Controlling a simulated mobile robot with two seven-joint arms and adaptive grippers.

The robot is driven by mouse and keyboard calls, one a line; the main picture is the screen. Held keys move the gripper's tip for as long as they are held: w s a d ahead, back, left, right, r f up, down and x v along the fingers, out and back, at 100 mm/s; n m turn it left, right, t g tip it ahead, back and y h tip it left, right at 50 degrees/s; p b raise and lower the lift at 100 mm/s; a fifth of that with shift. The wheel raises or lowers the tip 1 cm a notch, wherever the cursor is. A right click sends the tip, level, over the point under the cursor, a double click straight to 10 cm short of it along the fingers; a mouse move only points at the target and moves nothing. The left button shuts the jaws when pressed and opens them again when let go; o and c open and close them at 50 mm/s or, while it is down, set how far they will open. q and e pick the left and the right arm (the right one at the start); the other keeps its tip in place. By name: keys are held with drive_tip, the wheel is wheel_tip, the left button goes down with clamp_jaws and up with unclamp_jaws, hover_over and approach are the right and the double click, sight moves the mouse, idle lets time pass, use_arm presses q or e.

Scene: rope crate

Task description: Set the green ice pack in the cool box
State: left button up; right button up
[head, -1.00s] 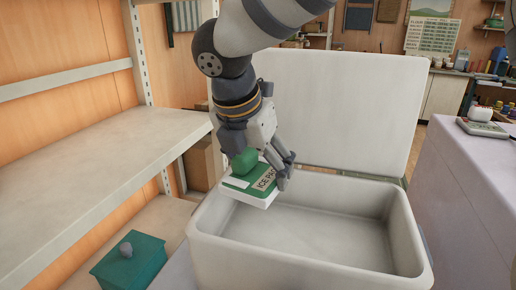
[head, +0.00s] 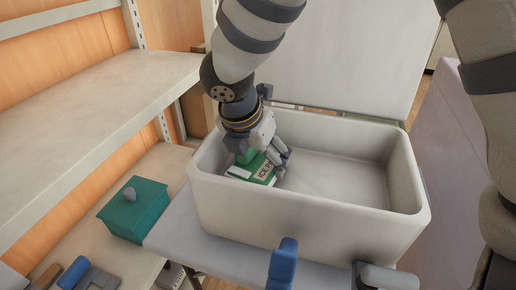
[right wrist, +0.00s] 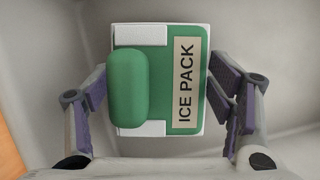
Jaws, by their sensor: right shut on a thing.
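The green and white ice pack (head: 262,170), labelled "ICE PACK", is inside the open white cool box (head: 310,226), near its left end and below the rim. My right gripper (head: 268,158) is shut on it from above. In the right wrist view the pack (right wrist: 155,80) with its rounded green grip lies between the two fingers of my right gripper (right wrist: 165,88). I cannot tell whether the pack touches the box floor. My left gripper is not clearly in view.
The cool box lid (head: 345,55) stands open at the back. The rest of the box floor is clear. A teal lidded box (head: 136,212) sits on the lower shelf at left, under a bare upper shelf (head: 80,125). A blue piece (head: 283,265) shows at the bottom edge.

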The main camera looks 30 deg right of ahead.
drive_tip(key=shift+f, duration=0.4)
idle(0.5)
drive_tip(key=o, duration=1.5)
drive_tip(key=v, duration=1.2)
drive_tip(key=shift+d, duration=0.1)
